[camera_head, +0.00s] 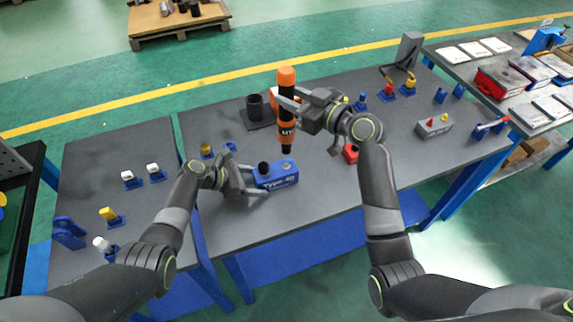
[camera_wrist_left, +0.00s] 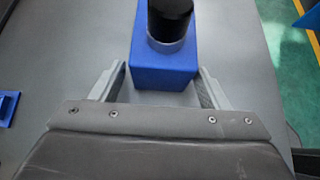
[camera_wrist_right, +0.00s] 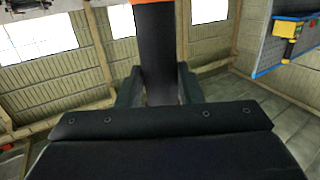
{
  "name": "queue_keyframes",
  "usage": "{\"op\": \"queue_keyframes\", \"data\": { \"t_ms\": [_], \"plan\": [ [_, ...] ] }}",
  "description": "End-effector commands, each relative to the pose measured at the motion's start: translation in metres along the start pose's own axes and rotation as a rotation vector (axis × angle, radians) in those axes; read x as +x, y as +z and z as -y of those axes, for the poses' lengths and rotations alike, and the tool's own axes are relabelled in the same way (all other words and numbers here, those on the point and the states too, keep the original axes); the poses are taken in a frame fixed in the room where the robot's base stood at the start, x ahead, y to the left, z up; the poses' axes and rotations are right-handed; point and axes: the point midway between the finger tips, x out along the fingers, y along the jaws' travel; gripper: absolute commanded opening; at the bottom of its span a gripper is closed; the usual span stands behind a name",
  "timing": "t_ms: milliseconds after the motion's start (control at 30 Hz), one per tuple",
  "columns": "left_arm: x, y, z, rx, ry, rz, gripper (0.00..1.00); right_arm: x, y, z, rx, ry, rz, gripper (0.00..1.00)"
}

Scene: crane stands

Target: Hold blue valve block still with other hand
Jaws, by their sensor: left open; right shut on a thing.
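The blue valve block (camera_head: 281,178), marked "Type-40" and with a black knob on top, stands on the grey table. My left gripper (camera_head: 255,182) is open at the block's left end. In the left wrist view the block (camera_wrist_left: 165,72) lies between the two spread fingers (camera_wrist_left: 162,88), with a gap on each side. My right gripper (camera_head: 287,103) is shut on an orange and black power tool (camera_head: 287,78), held upright with its tip above the block. The tool's black body (camera_wrist_right: 156,55) fills the jaws in the right wrist view.
A red part (camera_head: 350,153) sits right of the block. A grey box (camera_head: 434,126) and small blue fixtures are farther right. The table left of the block's front is clear.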

Motion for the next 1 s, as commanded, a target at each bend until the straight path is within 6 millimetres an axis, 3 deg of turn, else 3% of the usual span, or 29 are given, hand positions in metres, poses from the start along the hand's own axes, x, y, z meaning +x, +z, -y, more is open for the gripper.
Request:
{"op": "queue_keyframes", "data": {
  "t_ms": [500, 867, 1000],
  "plan": [
    [0.0086, 0.0001, 0.0001, 0.0, 0.0, 0.0, 0.69, 0.0002, -0.0036, 0.0002, -0.002, 0.0, -0.007, 0.0],
    [0.0085, 0.0, 0.0, 0.0, 0.001, 0.0, 0.24, 0.0002, -0.0036, 0.0002, -0.002, 0.0, -0.007, 0.0],
    [0.0084, -0.0001, 0.0, 0.0, 0.001, -0.001, 0.23, 0.0002, -0.0036, 0.0003, -0.002, 0.0, -0.007, 0.0]
  ]
}}
